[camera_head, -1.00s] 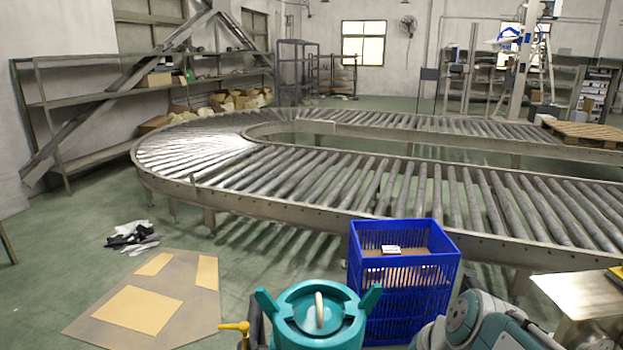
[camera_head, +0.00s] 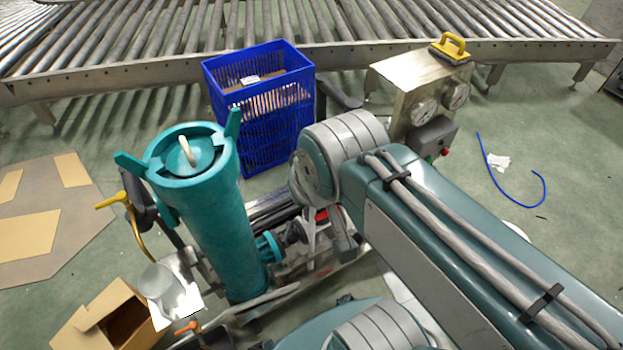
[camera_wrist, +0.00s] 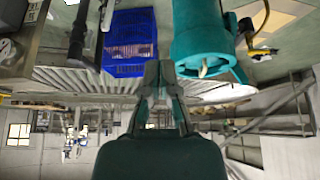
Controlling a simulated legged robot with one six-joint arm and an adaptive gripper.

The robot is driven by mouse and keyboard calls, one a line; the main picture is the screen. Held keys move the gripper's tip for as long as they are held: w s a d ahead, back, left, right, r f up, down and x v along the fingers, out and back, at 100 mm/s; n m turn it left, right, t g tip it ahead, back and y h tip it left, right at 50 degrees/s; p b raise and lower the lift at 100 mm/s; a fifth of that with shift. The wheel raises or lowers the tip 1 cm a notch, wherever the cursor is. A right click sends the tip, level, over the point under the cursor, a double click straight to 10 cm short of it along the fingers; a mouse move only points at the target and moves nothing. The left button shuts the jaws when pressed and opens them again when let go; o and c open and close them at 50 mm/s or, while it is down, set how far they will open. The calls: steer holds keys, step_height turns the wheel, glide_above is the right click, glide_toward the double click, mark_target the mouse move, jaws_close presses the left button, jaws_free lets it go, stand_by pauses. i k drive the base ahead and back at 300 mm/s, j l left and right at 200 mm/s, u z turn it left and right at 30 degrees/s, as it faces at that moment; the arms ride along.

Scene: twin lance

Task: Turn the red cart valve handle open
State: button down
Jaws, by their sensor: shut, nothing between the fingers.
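A small red part (camera_head: 321,214), perhaps the red valve handle, shows low on the cart, partly hidden behind my arm in the head view. It sits to the right of a tall teal cylinder (camera_head: 205,225) and a teal fitting (camera_head: 268,247). I cannot make out its shape or how it is turned. In the wrist view, which is upside down, my gripper (camera_wrist: 159,68) is shut with nothing between its fingers. The teal cylinder's lidded top (camera_wrist: 203,50) is to the right of the fingers, apart from them. No red handle is clear in that view.
A blue crate (camera_head: 262,130) stands behind the cart. A metal box with gauges (camera_head: 418,90) is at the right. A yellow handle (camera_head: 111,201) sticks out left of the cylinder. An open cardboard box (camera_head: 112,325) lies front left. Floor at far right is mostly clear.

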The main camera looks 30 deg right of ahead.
mark_target(322, 215)
steer(key=k+l, duration=0.15)
steer(key=l, duration=0.2)
steer(key=k+l, duration=0.1)
steer(key=l, duration=0.3)
steer(key=k+l, duration=0.15)
steer(key=l, duration=0.2)
steer(key=k+l+u, duration=0.1)
steer(key=l, duration=0.25)
